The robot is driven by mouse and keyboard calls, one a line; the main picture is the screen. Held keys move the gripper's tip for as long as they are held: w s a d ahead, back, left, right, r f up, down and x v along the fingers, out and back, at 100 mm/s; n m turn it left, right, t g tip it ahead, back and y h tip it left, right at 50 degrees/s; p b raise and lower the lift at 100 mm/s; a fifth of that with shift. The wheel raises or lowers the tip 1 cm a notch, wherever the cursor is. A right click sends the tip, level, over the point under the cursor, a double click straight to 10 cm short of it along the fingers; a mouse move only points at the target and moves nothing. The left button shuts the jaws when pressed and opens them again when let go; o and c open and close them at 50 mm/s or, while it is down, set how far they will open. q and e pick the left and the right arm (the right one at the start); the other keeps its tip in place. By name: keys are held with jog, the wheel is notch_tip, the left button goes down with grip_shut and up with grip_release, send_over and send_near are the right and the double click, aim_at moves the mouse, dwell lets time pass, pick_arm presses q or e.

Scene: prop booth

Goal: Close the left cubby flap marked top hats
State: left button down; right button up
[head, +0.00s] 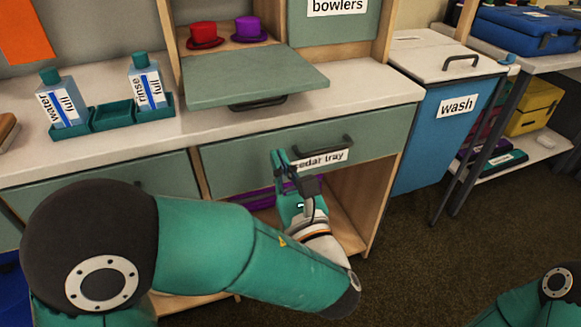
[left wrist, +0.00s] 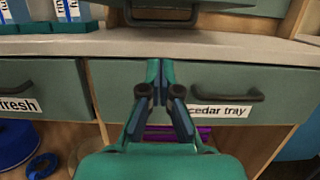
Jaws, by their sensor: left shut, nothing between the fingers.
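The left cubby flap (head: 250,76) is a grey-green panel hanging open, lying about level over the counter. Its dark handle (head: 258,102) is on the front edge and shows at the top of the left wrist view (left wrist: 162,20). Its label is out of sight. A red top hat (head: 204,35) and a purple top hat (head: 248,29) stand in the open cubby behind it. My left gripper (head: 280,157) is shut and empty, below the counter edge, in front of the cedar tray drawer; it also shows in the left wrist view (left wrist: 156,72). My right gripper is out of view.
The cedar tray drawer (head: 227,153) is below the flap, with a protruding handle (head: 323,146). The bowlers flap (head: 333,31) is upright at right. Water (head: 60,101) and rinse (head: 148,85) bottles stand in a teal caddy on the counter (head: 165,133). A blue wash bin (head: 435,132) is at right.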

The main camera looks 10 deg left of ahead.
pick_arm(q)
jog(key=w+a+r+b, duration=0.1)
jog(key=w+a+r, duration=0.3)
jog(key=w+r, duration=0.1)
jog(key=shift+w+a+r, duration=0.2)
jog(key=shift+w+r, duration=0.1)
jog(key=shift+w, duration=0.4)
